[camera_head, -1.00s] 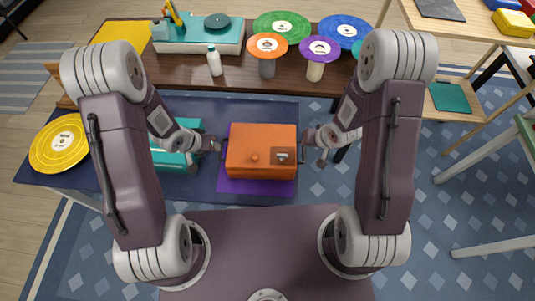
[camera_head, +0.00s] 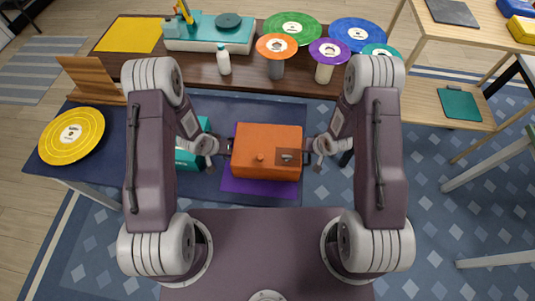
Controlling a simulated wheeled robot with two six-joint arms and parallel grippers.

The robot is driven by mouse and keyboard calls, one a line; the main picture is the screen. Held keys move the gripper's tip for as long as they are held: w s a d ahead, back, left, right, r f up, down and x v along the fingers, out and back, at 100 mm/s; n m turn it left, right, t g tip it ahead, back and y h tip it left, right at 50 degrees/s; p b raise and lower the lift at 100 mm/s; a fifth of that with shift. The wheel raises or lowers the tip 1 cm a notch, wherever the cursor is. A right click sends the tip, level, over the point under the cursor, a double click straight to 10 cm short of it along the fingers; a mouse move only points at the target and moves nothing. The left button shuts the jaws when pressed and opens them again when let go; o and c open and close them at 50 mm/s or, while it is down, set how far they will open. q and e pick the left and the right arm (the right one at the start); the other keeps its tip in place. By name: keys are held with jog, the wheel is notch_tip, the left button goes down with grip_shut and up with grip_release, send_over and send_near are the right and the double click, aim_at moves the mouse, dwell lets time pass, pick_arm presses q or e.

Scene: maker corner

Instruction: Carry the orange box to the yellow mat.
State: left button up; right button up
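The orange box (camera_head: 266,146) is in the middle, over the purple mat (camera_head: 258,188), and seems raised slightly above it. It has a round knob and a dark latch patch on its front part. My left gripper (camera_head: 224,147) is at the dark handle on its left side and looks shut on it. My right gripper (camera_head: 309,150) is at the right side and looks shut on the other handle. The fingertips are small and partly hidden. The yellow mat (camera_head: 129,35) lies bare on the brown table at the back left.
The brown table (camera_head: 200,68) behind holds a teal turntable device (camera_head: 209,38), a white bottle (camera_head: 224,62) and several coloured discs. On the dark blue near table (camera_head: 215,104) are a teal object (camera_head: 190,158), a wooden rack (camera_head: 92,78) and a yellow disc (camera_head: 71,136).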

pick_arm(q)
jog(key=shift+w+f, duration=0.1)
jog(key=shift+f, duration=0.15)
pick_arm(e)
jog(key=shift+w+f, duration=0.1)
jog(key=shift+f, duration=0.2)
pick_arm(q)
grip_shut()
pick_arm(e)
grip_shut()
pick_arm(q)
jog(key=shift+r, duration=0.1)
pick_arm(e)
jog(key=shift+r, duration=0.1)
dwell(0.6)
